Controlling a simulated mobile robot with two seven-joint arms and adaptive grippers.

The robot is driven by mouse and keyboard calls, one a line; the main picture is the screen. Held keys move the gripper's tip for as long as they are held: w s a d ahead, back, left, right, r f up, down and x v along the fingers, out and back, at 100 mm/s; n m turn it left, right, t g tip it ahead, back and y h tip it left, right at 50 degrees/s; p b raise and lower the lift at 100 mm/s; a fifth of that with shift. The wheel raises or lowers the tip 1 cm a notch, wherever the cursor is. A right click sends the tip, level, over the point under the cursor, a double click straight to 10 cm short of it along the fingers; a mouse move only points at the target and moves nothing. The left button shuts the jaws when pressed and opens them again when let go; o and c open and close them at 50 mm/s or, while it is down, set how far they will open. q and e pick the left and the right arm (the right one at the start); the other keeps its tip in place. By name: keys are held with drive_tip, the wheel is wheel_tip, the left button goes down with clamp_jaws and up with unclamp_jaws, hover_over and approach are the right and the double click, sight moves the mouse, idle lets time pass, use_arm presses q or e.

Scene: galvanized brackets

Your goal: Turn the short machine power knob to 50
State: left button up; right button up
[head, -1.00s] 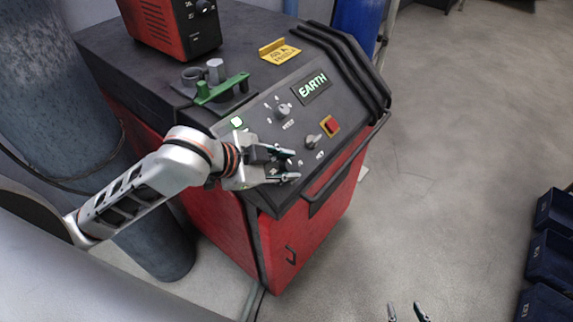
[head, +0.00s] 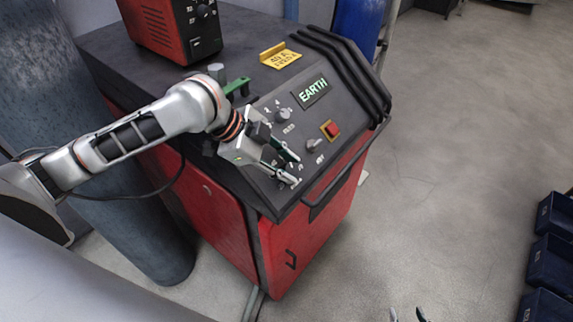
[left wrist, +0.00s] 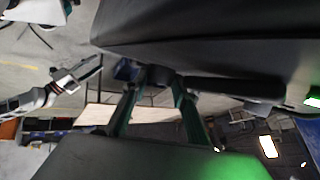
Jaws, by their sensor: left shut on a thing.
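The short machine (head: 235,215) is red and black with a sloping control panel marked EARTH. My left gripper (head: 290,170) is at the panel's lower left end, tilted down against it. It is shut on a dark knob (left wrist: 157,76), which shows between the green-edged fingertips in the left wrist view. The gripper mostly hides this knob and its dial marks in the head view, so its setting cannot be read. Two grey knobs (head: 284,115) (head: 314,145) on the panel are clear of it. My right gripper (head: 407,315) shows only its parted fingertips at the bottom edge.
A red and yellow switch (head: 330,130) sits beside the middle knob. A black handrail (head: 345,170) runs along the panel's front edge. A green lever (head: 238,86) and a yellow sign (head: 281,55) are on the top. Blue bins (head: 550,262) stand at far right.

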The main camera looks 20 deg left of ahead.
use_arm(q)
drive_tip(key=shift+f, duration=0.1)
drive_tip(key=o, duration=1.1)
drive_tip(key=shift+a+r, duration=0.1)
drive_tip(key=shift+r, duration=0.1)
drive_tip(key=v, duration=1.1)
drive_tip(key=shift+s+a+r, duration=0.2)
